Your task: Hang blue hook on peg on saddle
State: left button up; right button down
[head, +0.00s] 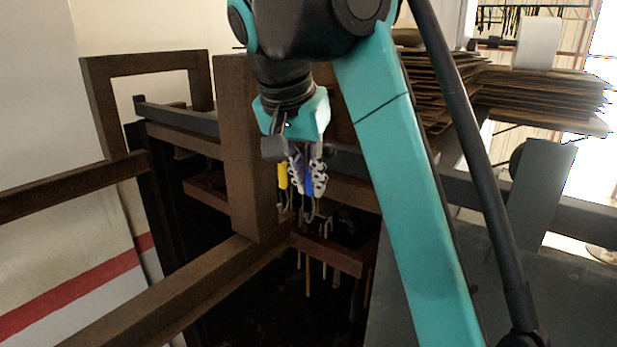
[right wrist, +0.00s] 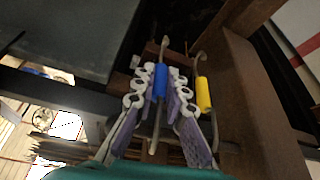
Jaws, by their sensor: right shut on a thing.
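My right gripper (head: 308,190) points down beside a brown post, and its pale, purple-padded fingers (right wrist: 158,95) are shut on the blue hook (right wrist: 160,84). In the head view the blue sleeve of the hook (head: 309,186) shows between the fingers. Its metal ends stick out beyond both ends of the sleeve. A yellow hook (right wrist: 203,94) is close beside the right finger in the right wrist view; it also shows left of the fingers in the head view (head: 282,176). I cannot make out the saddle or its peg for certain. My left gripper is not in view.
The brown post (head: 246,150) stands close left of my right gripper, with a brown beam (head: 180,290) running toward the front. A brown ledge (head: 335,256) lies below, with several thin hanging things under it. Stacked flat sheets (head: 530,92) lie at the back right.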

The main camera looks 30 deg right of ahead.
jog(key=shift+f, duration=0.25)
dwell(0.3)
jog(key=c, duration=1.5)
grip_release()
jog(key=shift+w+a, duration=0.1)
jog(key=shift+a, duration=0.05)
jog(key=shift+r, duration=0.2)
jog(key=shift+r, duration=0.2)
jog(key=s+a, duration=0.2)
jog(key=a, duration=0.1)
jog(key=s+a, duration=0.2)
jog(key=a, duration=0.1)
jog(key=s+a, duration=0.3)
jog(key=a, duration=0.1)
jog(key=shift+a+r, duration=0.1)
jog(key=shift+r, duration=0.05)
